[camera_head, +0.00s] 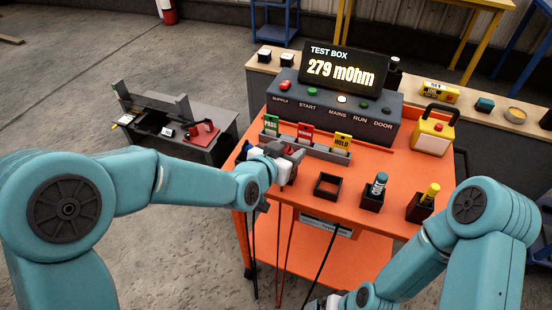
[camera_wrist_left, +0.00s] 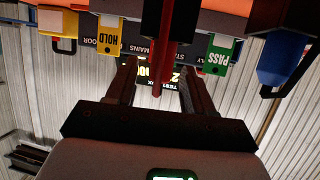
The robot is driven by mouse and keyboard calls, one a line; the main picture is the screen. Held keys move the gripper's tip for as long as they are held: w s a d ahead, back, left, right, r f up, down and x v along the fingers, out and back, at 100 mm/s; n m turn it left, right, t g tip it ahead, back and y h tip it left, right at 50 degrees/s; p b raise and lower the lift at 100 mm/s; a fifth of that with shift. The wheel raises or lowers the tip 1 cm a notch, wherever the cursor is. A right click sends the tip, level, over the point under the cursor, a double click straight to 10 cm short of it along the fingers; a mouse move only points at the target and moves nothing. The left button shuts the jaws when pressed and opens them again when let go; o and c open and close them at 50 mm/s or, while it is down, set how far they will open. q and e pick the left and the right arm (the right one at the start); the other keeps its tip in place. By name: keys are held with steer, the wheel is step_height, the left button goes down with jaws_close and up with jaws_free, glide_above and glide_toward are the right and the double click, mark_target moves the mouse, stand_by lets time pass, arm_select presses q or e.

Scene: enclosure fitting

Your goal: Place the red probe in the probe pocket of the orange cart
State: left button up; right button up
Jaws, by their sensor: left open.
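The orange cart (camera_head: 360,212) fills the middle of the head view. My left gripper (camera_head: 292,158) is over its front left part, by the row of tags. In the left wrist view, a narrow red upright thing, apparently the red probe (camera_wrist_left: 157,50), stands between the fingers of the open left gripper (camera_wrist_left: 158,72). A bit of red shows at that gripper in the head view, mostly hidden by the jaws. An empty dark square pocket (camera_head: 328,186) is to its right. I cannot tell whether another pocket is hidden under the gripper. My right gripper (camera_head: 325,302) is at the bottom edge, partly cut off.
Green, red and yellow tags (camera_head: 342,143) stand in a rack before the test box (camera_head: 335,112), which reads 279 mOhm. Blue-grey (camera_head: 379,184) and yellow (camera_head: 432,191) probes stand in pockets at right. Several cables (camera_head: 287,258) hang in front. A yellow case (camera_head: 433,132) stands behind.

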arm_select(q)
steer(key=v, duration=1)
steer(key=s+a+f+n+g+y, duration=0.1)
steer(key=s+a+f+n+g, duration=0.15)
steer(key=f, duration=0.95)
steer(key=s+a+f+n+g+y, duration=0.1)
steer(key=s+a+f+n+g, duration=0.2)
steer(key=f, duration=0.8)
steer(key=s+a+f+n+g, duration=0.1)
steer(key=s+f+g, duration=0.5)
steer(key=s+f, duration=0.6)
steer(key=s+n, duration=0.1)
steer(key=s, duration=0.2)
steer(key=shift+a, duration=0.4)
